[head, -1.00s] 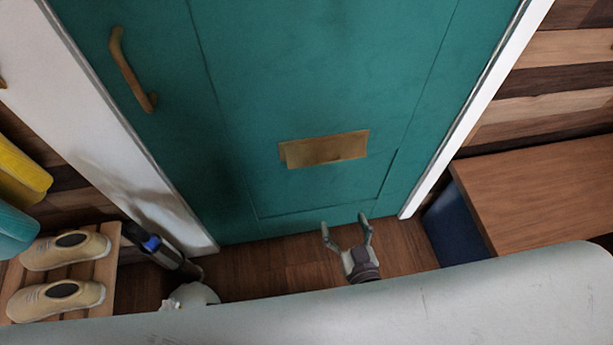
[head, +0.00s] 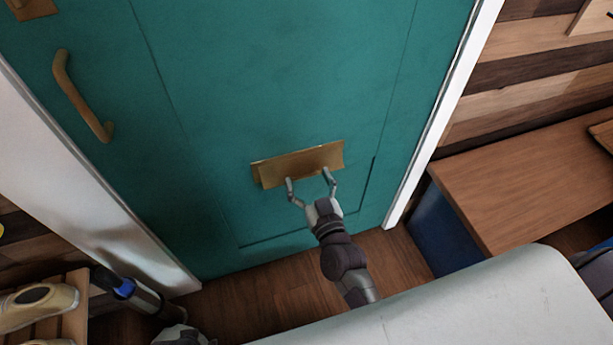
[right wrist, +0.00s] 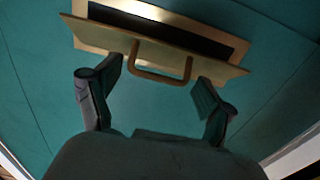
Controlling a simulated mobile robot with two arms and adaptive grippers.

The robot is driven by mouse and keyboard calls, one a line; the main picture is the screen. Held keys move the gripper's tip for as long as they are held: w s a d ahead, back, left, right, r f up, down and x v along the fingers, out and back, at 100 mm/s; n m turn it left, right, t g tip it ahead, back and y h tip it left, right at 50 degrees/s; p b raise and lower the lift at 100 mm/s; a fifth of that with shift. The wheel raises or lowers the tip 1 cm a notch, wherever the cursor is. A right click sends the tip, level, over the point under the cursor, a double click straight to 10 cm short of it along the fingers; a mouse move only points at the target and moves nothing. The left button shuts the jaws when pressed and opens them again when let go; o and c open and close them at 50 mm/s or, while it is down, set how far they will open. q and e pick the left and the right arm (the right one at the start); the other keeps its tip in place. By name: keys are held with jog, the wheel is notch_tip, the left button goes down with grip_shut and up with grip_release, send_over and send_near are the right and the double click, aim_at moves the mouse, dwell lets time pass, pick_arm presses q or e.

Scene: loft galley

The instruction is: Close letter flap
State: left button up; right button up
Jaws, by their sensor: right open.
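The brass letter flap (head: 300,165) is on the lower part of the teal door (head: 270,70). In the right wrist view the flap (right wrist: 120,40) tilts outward from its brass frame, and the dark slot (right wrist: 165,20) shows behind it. A brass loop handle (right wrist: 160,76) hangs on its outer face. My right gripper (head: 310,180) is open and empty, just in front of the flap's lower edge. In the right wrist view its two fingers (right wrist: 160,85) are on either side of the handle; contact cannot be told.
A brass pull handle (head: 82,97) is on the door's left side. A wooden bench (head: 520,180) stands at the right.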

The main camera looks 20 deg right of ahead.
jog(key=shift+w, duration=0.65)
pick_arm(q)
jog(key=shift+r, duration=0.3)
pick_arm(e)
jog(key=c, duration=0.9)
pick_arm(q)
jog(key=shift+f, duration=0.1)
pick_arm(e)
jog(key=shift+a, duration=0.1)
